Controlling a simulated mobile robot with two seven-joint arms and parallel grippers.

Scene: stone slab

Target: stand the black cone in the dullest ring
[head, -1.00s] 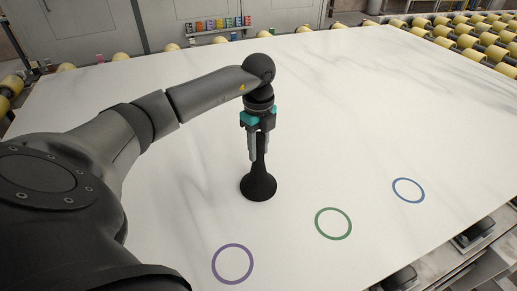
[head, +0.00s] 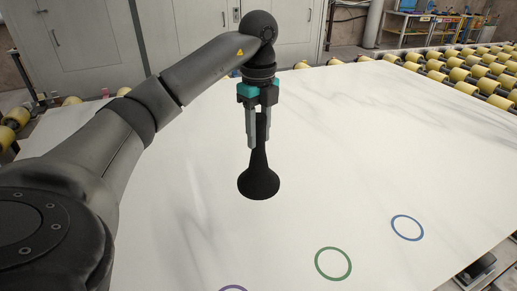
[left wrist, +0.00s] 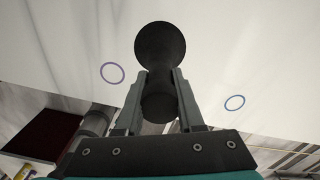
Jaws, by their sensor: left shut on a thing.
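The black cone (head: 258,182) has a flared base at the bottom and a narrow neck. My left gripper (head: 257,143) is shut on its upper part and holds it upright. The base looks lifted off the slab. In the left wrist view the cone (left wrist: 160,45) sits between the fingers (left wrist: 158,95). Three thin rings are on the slab: blue (head: 423,229) at right, green (head: 350,264) in the middle, purple (head: 233,287) cut off by the lower edge. The left wrist view shows a purple ring (left wrist: 103,72) and a blue ring (left wrist: 226,103). My right gripper is not in view.
The pale, grey-veined stone slab (head: 350,130) is otherwise clear. Yellow rollers (head: 465,88) run along its back right side. Grey cabinets (head: 180,30) and a bench (head: 410,20) stand behind.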

